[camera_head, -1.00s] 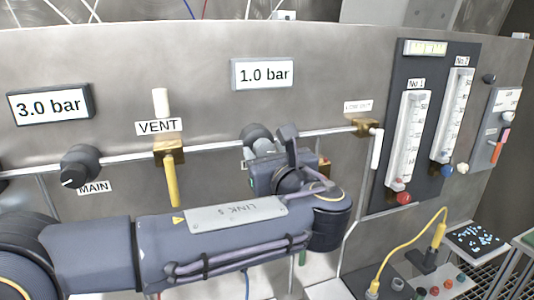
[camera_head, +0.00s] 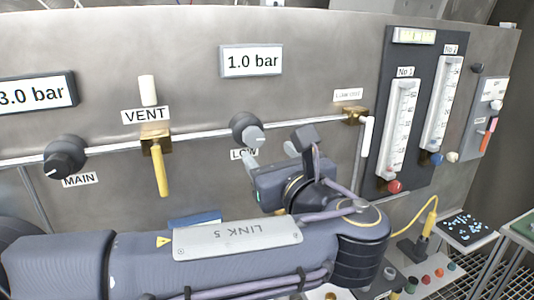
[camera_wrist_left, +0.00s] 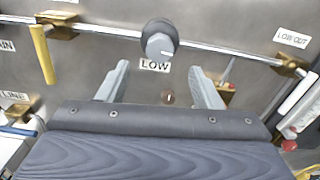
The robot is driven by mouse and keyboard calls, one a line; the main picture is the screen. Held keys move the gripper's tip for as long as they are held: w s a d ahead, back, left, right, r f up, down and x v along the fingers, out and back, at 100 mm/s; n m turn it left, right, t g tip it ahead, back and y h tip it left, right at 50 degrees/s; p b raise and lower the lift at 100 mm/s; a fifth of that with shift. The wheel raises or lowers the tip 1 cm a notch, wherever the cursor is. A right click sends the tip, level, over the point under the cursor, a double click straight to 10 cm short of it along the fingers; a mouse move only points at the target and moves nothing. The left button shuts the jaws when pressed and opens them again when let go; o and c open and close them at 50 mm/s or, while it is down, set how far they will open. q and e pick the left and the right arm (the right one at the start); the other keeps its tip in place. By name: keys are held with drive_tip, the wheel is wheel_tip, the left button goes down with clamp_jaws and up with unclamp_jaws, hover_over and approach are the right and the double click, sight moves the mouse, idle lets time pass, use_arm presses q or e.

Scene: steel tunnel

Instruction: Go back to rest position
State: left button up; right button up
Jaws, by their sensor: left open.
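My left gripper (camera_head: 272,158) is open and empty in front of the steel panel, just below the LOW knob (camera_head: 247,130). In the left wrist view its two fingers (camera_wrist_left: 160,85) stand wide apart. The LOW knob (camera_wrist_left: 160,40) shows there beyond and above the gap, apart from the fingers. My left arm crosses the lower part of the head view and hides what lies behind it. My right gripper does not show.
The panel (camera_head: 200,75) carries a MAIN knob (camera_head: 66,157), a VENT valve with a yellow handle (camera_head: 160,175), two flow meters and a 1.0 bar display (camera_head: 251,61). A yellow cable (camera_head: 420,215) and a tray with blue bits (camera_head: 466,229) are at lower right.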

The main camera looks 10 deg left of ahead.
use_arm(q)
drive_tip(key=s+a+f+n+g+h, duration=0.2)
drive_tip(key=a+f+n+g, duration=0.2)
drive_tip(key=a+f, duration=0.35)
drive_tip(key=s+a+f+n+g+h, duration=0.1)
drive_tip(key=s+a+f+n+g, duration=0.25)
drive_tip(key=a+f, duration=0.4)
drive_tip(key=s+d+f+n+g+h, duration=0.2)
drive_tip(key=s+f+n+h, duration=0.8)
drive_tip(key=n, duration=1.2)
drive_tip(key=s+d+f, duration=0.2)
drive_tip(key=s+f, duration=0.2)
drive_tip(key=s, duration=0.1)
drive_tip(key=shift+f+h, duration=0.25)
drive_tip(key=shift+h, duration=0.15)
drive_tip(key=shift+w, duration=0.1)
